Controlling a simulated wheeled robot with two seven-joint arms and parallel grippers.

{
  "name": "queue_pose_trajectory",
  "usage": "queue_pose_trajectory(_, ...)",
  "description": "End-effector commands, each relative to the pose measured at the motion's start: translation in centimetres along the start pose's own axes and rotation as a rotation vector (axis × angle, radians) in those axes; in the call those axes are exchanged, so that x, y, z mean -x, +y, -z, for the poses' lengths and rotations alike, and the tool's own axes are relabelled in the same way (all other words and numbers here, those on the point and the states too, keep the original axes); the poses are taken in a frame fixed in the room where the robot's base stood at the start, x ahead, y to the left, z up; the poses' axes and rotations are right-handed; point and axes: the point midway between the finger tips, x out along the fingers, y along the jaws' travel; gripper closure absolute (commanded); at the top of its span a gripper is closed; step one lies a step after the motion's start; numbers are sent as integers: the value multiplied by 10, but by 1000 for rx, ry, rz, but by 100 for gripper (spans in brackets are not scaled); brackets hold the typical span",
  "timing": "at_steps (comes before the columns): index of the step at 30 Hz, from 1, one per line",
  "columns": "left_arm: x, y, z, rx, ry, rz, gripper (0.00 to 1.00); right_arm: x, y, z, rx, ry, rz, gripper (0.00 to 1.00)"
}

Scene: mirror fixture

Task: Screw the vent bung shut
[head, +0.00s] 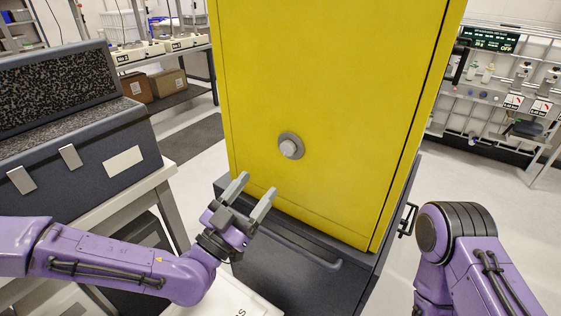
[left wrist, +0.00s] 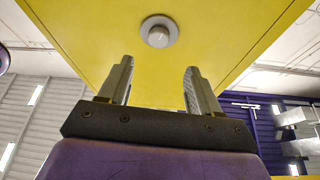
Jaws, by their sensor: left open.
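The vent bung (head: 288,148) is a small light-grey round knob in a darker grey ring on the side of a yellow cabinet (head: 330,60). In the left wrist view the bung (left wrist: 158,36) is at the top middle, beyond the fingertips. My left gripper (head: 253,187) is open and empty, below and left of the bung in the head view and apart from it. Its two fingers (left wrist: 156,72) point towards the yellow panel in the left wrist view. My right arm is at the lower right of the head view, but its gripper is not visible.
The yellow cabinet stands on a dark base (head: 300,250) with a bar handle. A dark case (head: 80,150) sits on a bench at the left. Shelves (head: 500,90) stand at the back right. Open floor (head: 195,150) lies left of the cabinet.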

Motion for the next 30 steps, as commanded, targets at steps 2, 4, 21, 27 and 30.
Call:
queue_pose_trajectory(2,-16,1,4,1,-1,-4,37,10,1,4,0,0,0,100)
queue_pose_trajectory(4,-33,1,4,1,-3,-3,37,16,2,7,0,0,0,100)
queue_pose_trajectory(21,-97,1,-2,6,-7,-1,37,35,3,14,0,0,0,100)
queue_pose_trajectory(27,-96,1,-2,6,-7,-2,73,34,3,14,0,0,0,100)
queue_pose_trajectory(30,-96,1,-2,6,-7,-1,93,35,3,14,0,0,0,100)
